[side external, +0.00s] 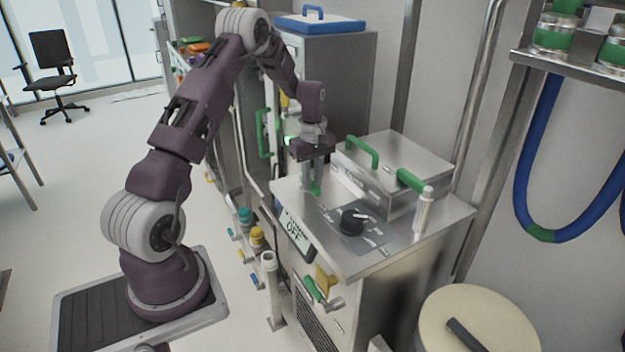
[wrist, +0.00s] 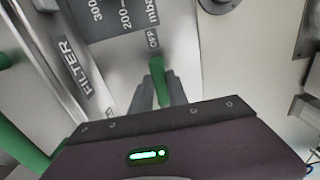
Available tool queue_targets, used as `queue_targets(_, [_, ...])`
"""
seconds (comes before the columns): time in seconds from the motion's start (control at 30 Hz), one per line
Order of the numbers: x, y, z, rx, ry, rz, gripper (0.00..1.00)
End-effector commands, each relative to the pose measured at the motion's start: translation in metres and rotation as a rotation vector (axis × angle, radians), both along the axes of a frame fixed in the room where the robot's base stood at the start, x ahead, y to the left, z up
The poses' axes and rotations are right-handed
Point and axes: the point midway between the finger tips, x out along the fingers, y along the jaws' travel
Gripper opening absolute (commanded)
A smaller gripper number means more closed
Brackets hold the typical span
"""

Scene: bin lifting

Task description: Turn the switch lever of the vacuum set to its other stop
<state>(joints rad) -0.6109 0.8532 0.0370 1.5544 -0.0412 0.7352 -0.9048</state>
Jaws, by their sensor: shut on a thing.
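The vacuum set (side external: 345,260) is a steel cabinet with a sloped top panel. My gripper (side external: 314,186) points down at the panel's left back part, shut on a small green switch lever (side external: 315,189). In the wrist view, the green lever (wrist: 158,80) stands between the grey fingertips (wrist: 160,92), its end close to the printed word OFF. The fingers and the dark gripper body hide the lever's base.
A black knob (side external: 353,222) sits on the panel near the gripper. A steel lidded box (side external: 400,165) with green handles stands behind it. Green and yellow valve handles (side external: 325,283) stick out of the cabinet front. A round cream-topped drum (side external: 475,315) stands at front right.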

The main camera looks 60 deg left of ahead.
Motion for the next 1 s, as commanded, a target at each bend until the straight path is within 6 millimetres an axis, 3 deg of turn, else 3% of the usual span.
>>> queue_targets(0.47, [0.006,0.0,0.001,0.002,-0.004,0.092,0.0])
queue_targets(1.0, [0.03,0.008,0.001,0.001,-0.004,0.572,0.0])
